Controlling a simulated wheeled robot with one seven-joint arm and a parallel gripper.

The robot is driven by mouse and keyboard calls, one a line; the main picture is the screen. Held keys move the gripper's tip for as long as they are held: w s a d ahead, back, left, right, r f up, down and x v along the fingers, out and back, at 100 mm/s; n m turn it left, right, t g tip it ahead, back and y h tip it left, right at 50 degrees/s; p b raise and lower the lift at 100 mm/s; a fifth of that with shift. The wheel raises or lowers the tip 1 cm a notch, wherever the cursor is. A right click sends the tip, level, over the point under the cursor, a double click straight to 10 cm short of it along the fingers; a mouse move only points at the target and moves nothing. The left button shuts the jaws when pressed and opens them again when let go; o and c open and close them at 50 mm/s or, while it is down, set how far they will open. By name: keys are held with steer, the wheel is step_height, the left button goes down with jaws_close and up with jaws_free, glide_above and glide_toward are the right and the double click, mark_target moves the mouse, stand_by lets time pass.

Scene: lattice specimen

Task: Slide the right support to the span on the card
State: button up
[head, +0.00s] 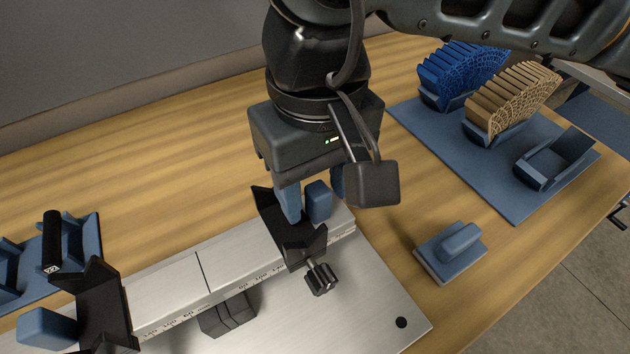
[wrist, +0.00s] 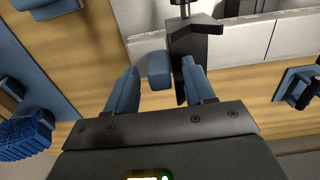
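The right support (head: 292,236) is a black V-shaped block on the metal rail (head: 232,262), with a blue grip block (head: 318,201) behind it and a dark knob (head: 321,278) in front. In the wrist view the support (wrist: 192,45) and its blue grip block (wrist: 159,70) also show. My gripper (head: 312,196) is over the rail at this support. In the wrist view its two blue fingers (wrist: 160,90) stand apart on either side of the grip block, with gaps. I cannot make out a card with a span.
The left support (head: 104,300) with its blue grip (head: 46,328) stands at the rail's left. A black cylinder (head: 52,242) rests in a blue holder further left. A blue mat (head: 520,200) carries blue and tan lattice arches. A blue handled block (head: 451,253) lies right of the rail.

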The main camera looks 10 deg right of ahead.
mark_target(316, 185)
steer(key=shift+o, duration=0.2)
steer(key=shift+r, duration=0.1)
steer(key=shift+r+p, duration=1)
steer(key=shift+r, duration=1.9)
steer(key=shift+r, duration=0.1)
step_height(316, 185, up, 8)
steer(key=shift+f+b, duration=0.2)
steer(key=shift+b, duration=0.2)
stand_by(0.8)
